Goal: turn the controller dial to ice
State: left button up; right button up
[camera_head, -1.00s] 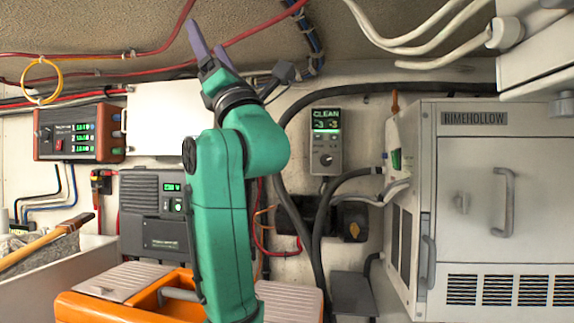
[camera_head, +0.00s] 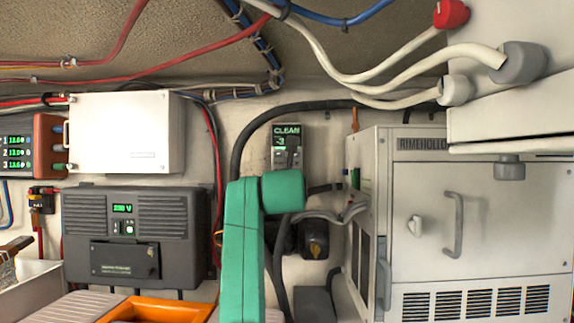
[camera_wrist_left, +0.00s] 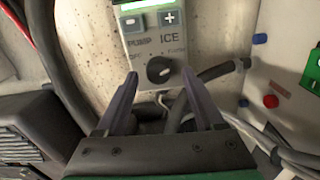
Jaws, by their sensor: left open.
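The controller (camera_head: 286,132) is a grey wall box with a green display reading CLEAN and -3 in the head view. Its lower part is hidden by my left arm. In the left wrist view, the controller (camera_wrist_left: 133,22) shows minus and plus buttons. Below them is a black dial (camera_wrist_left: 160,70) with the labels PUMP, ICE, OFF and another at right. I cannot tell surely which label the dial points to. My left gripper (camera_wrist_left: 160,76) is open, its purple-grey fingertips on either side of the dial, apart from it as seen. My right gripper is not in view.
A white Rimehollow cabinet (camera_head: 480,180) with a handle stands right of the controller. Dark hoses (camera_wrist_left: 215,70) run close to the right finger. A dark grey unit (camera_head: 135,235) and a white box (camera_head: 120,130) are on the wall at left. Cables cross above.

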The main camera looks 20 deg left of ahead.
pick_arm(q)
jog(key=shift+w+a, duration=0.25)
jog(key=shift+w, duration=0.2)
grip_shut()
jog(key=shift+d, duration=0.1)
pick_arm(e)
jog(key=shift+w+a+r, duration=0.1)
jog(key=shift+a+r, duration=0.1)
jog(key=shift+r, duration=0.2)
pick_arm(q)
jog(key=shift+n, duration=0.3)
jog(key=n+b, duration=0.1)
jog(key=n, duration=0.7)
jog(key=shift+b, duration=0.3)
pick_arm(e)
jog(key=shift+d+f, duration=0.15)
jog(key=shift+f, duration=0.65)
pick_arm(q)
jog(key=shift+r, duration=0.1)
